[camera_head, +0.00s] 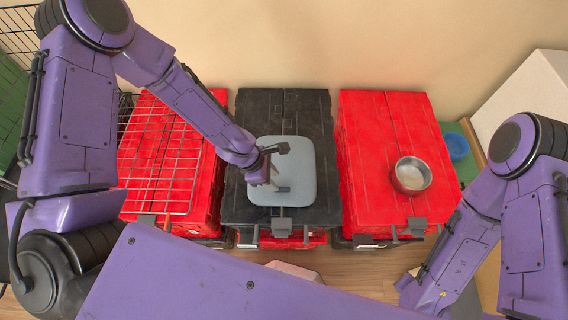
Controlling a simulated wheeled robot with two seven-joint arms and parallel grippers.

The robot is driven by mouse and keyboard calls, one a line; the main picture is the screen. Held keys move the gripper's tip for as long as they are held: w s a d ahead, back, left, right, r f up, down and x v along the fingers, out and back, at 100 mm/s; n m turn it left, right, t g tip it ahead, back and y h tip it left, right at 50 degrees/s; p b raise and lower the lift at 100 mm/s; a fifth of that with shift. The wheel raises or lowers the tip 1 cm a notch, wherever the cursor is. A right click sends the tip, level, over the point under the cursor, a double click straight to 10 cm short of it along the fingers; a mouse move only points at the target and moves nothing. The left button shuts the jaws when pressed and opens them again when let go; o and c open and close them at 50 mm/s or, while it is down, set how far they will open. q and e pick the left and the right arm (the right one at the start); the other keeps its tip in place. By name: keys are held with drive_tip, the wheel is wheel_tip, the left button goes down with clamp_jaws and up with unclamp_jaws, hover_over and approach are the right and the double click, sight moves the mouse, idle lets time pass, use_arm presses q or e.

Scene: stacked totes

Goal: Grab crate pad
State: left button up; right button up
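The crate pad (300,180) is a pale grey-blue rounded square lying flat on the closed lid of the black tote (240,120), the middle one of the three stacks. My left gripper (280,168) is over the left half of the pad, with its two dark fingers spread apart and nothing seen between them. Whether the fingertips touch the pad cannot be told from this angle. My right arm comes in at the lower right, and its gripper does not show.
A red tote (210,180) with a wire rack (160,170) on it stands left. Another red tote (370,130) bearing a metal bowl (412,176) stands right. A blue bowl (456,146) and white box (530,95) are farther right. A beige wall closes the back.

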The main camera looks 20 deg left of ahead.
sight(296, 182)
use_arm(q)
drive_tip(key=x, duration=0.7)
drive_tip(key=shift+w+a, duration=0.1)
drive_tip(key=shift+a, duration=0.1)
clamp_jaws()
idle(1.0)
